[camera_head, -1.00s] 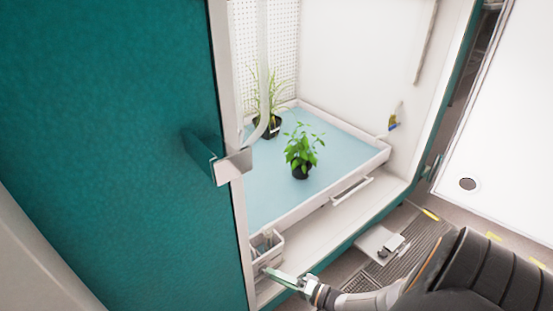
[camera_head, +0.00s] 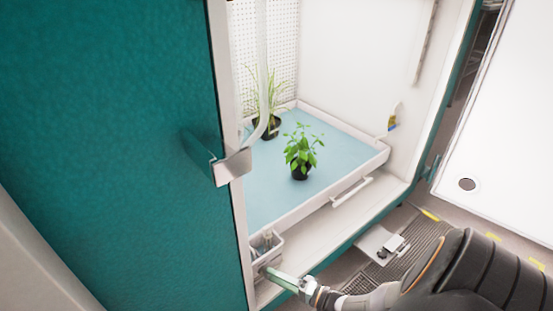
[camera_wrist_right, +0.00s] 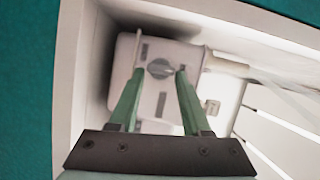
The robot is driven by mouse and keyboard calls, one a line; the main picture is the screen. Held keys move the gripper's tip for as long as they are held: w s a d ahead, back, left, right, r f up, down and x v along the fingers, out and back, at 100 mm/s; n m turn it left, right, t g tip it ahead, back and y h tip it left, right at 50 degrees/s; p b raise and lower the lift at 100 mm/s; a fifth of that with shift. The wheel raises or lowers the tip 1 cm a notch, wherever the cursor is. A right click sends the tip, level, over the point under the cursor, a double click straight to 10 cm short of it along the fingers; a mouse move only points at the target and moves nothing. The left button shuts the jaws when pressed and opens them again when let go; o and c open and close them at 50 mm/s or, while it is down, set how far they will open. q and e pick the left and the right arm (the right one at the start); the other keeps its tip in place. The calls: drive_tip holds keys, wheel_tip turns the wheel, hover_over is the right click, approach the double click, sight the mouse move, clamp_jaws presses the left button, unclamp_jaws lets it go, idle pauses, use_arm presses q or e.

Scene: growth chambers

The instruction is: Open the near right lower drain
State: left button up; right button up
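My right gripper (camera_head: 267,271) reaches in from the lower right of the head view to the near left corner of the chamber's lower sill. In the right wrist view its two green fingers (camera_wrist_right: 160,73) are apart. A small grey round knob (camera_wrist_right: 159,67) with a handle bar, seemingly the drain valve, shows between the fingertips. It sits on a white box-like fitting (camera_wrist_right: 126,55). I cannot tell whether the fingertips touch the knob. In the head view the knob is not clearly visible. My left gripper is not in view.
A teal door with a metal latch (camera_head: 231,167) fills the left. A small white bin (camera_head: 275,243) stands just above the gripper. A white-rimmed tray (camera_head: 345,180) holds a leafy plant (camera_head: 301,152) and a grassy plant (camera_head: 266,120). The sill (camera_head: 325,230) is clear to the right.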

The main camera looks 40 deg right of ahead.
drive_tip(key=o, duration=0.3)
drive_tip(key=shift+o, duration=0.2)
drive_tip(key=v, duration=1.2)
drive_tip(key=shift+s+p, duration=0.25)
drive_tip(key=shift+p, duration=0.1)
drive_tip(key=shift+s, duration=0.1)
